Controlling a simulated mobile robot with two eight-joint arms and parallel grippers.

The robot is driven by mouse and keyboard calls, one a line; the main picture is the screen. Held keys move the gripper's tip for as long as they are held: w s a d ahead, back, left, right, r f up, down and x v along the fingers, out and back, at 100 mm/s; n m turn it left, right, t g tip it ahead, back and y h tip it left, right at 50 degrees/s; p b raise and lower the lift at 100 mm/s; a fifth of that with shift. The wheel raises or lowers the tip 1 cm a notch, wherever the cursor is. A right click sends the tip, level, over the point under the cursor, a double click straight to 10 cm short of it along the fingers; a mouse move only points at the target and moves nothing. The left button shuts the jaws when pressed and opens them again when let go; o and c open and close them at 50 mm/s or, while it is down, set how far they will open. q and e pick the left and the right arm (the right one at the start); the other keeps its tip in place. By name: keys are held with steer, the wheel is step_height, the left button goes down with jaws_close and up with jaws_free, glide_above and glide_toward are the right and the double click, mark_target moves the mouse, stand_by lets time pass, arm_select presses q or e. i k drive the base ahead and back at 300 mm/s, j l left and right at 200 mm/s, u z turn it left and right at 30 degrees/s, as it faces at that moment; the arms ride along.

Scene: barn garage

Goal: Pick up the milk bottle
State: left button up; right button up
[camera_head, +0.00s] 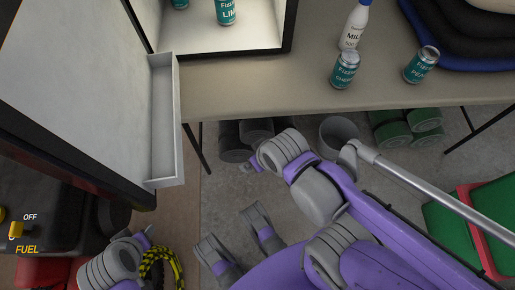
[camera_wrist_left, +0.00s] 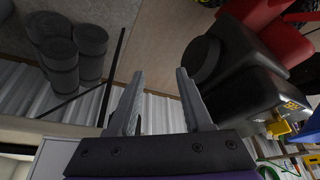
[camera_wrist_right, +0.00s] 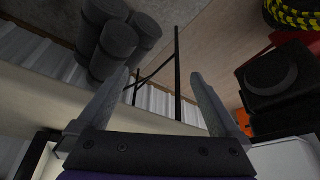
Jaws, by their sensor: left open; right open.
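My left gripper (camera_wrist_left: 160,76) is open and empty in the left wrist view, facing the floor. My right gripper (camera_wrist_right: 160,76) is also open and empty in its wrist view. Neither wrist view shows the bottle. In the head view my purple arms are low, in front of the table and well away from the bottle.
Two teal soda cans (camera_head: 345,70) (camera_head: 419,66) stand in front and to the right of the bottle. An open fridge (camera_head: 220,42) with its door (camera_head: 85,90) swung out is at left. Folded dark cloths (camera_head: 470,35) lie at right. Rolls (camera_head: 405,128) lie under the table.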

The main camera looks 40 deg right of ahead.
mark_target(356, 21)
steer(key=k+z, duration=0.15)
steer(key=z, duration=0.3)
steer(key=i+z, duration=0.15)
steer(key=z, duration=1.35)
